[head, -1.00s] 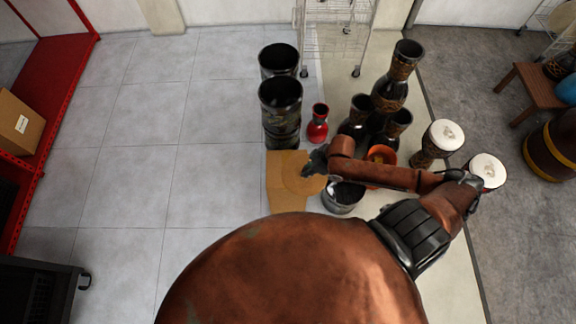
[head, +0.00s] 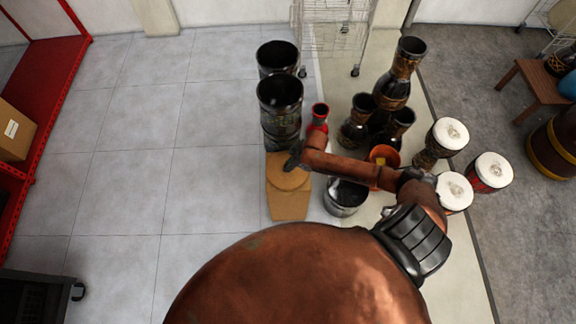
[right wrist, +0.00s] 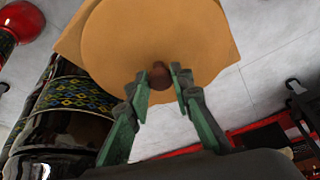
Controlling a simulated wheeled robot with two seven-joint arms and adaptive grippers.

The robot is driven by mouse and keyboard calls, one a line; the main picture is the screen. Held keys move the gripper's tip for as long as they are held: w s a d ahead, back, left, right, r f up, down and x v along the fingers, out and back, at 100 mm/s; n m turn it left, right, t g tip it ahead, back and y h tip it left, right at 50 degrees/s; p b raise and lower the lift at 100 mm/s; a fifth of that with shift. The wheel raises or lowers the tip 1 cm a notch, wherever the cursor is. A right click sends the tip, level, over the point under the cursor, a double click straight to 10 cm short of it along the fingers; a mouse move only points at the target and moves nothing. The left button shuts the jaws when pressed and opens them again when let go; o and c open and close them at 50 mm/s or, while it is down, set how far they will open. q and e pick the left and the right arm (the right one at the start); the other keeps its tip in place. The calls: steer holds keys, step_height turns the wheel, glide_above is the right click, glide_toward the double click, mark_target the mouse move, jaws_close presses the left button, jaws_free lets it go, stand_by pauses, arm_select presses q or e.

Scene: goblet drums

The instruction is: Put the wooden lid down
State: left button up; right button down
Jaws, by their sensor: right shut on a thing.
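The wooden lid (head: 286,181) is a round tan disc with a small dark brown knob. My right gripper (head: 293,163) is shut on that knob. In the right wrist view the green fingers of my right gripper (right wrist: 163,76) stand on both sides of the knob, and the lid (right wrist: 145,35) spreads out beyond them. In the head view the lid is over the far part of a tan box-like block (head: 288,207). I cannot tell whether the lid touches it. My left gripper is not in view.
Tall dark drums (head: 281,97) stand just beyond the block, with a small red drum (head: 319,115) beside them. A silver-sided pot (head: 344,197) and an orange container (head: 384,157) are to the right. White-topped drums (head: 451,133) stand farther right. The tiled floor (head: 130,160) at left is clear.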

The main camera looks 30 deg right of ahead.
steer(key=shift+f, duration=0.35)
steer(key=shift+r, duration=0.1)
steer(key=c, duration=1.7)
jaws_free()
steer(key=p+v, duration=0.3)
steer(key=v, duration=0.9)
steer(key=shift+p, duration=0.3)
